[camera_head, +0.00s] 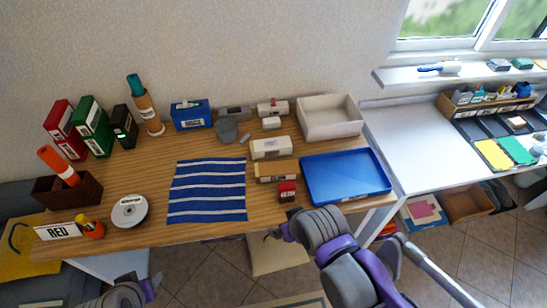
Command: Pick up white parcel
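A white box (264,150) with a small dark mark lies on the wooden table, right of the middle; it looks like a small parcel. A second white box (280,108) with a red piece on top stands behind it. I cannot tell for sure which is the white parcel. My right gripper (284,232) is at the table's front edge, in front of both boxes and apart from them. My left gripper (148,288) is low, in front of the table at the bottom left. Neither gripper visibly holds anything; their fingers are too small to read.
A small red box (287,191) and a tan box (266,172) lie in front of the white box. A blue tray (385,188) and a white bin (357,131) are to the right. A striped blue cloth (207,192) lies left. Binders (93,124) stand at the back left.

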